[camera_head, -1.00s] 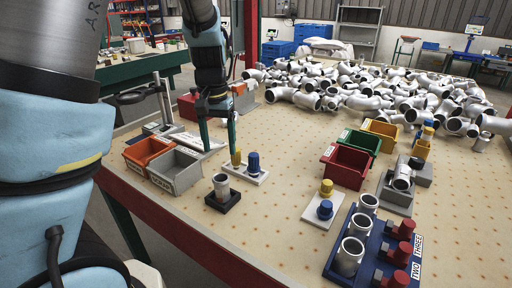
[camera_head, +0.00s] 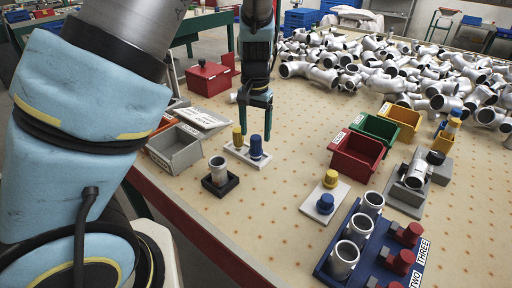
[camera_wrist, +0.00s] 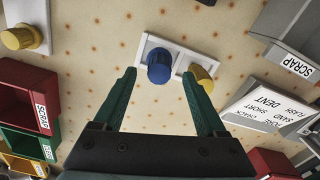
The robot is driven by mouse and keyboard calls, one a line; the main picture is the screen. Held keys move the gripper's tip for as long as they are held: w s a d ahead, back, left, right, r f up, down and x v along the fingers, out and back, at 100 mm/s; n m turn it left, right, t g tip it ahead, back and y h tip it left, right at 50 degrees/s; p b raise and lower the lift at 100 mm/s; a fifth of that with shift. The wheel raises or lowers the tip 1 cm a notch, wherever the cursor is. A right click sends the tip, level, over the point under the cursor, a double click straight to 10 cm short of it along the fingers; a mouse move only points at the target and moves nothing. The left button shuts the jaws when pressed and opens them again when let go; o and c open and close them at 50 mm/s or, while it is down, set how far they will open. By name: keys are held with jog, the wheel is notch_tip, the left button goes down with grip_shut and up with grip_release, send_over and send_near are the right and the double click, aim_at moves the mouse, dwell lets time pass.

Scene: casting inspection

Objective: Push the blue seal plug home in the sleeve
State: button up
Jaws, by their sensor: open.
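A blue plug (camera_head: 256,147) stands upright on a white plate (camera_head: 237,152) beside a yellow plug (camera_head: 237,136). My gripper (camera_head: 255,128) points down just above the blue plug, its fingers spread. In the wrist view the blue plug (camera_wrist: 159,70) appears between the open fingertips (camera_wrist: 158,76), with the yellow plug (camera_wrist: 201,78) close to the right finger. Contact cannot be told. An upright silver sleeve (camera_head: 218,168) stands in a black base (camera_head: 220,187) in front of the plate, its top open.
A grey bin (camera_head: 175,152) stands left of the sleeve. Red (camera_head: 357,158), green (camera_head: 375,128) and yellow (camera_head: 402,120) bins stand to the right. A blue rack (camera_head: 352,218) with silver sleeves and red parts is at front right. Many pipe castings lie behind. The middle is clear.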

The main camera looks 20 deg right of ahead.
aim_at(256, 137)
jog(key=shift+f+p, duration=0.3)
jog(key=shift+f, duration=1.7)
jog(key=shift+d, duration=0.1)
grip_shut()
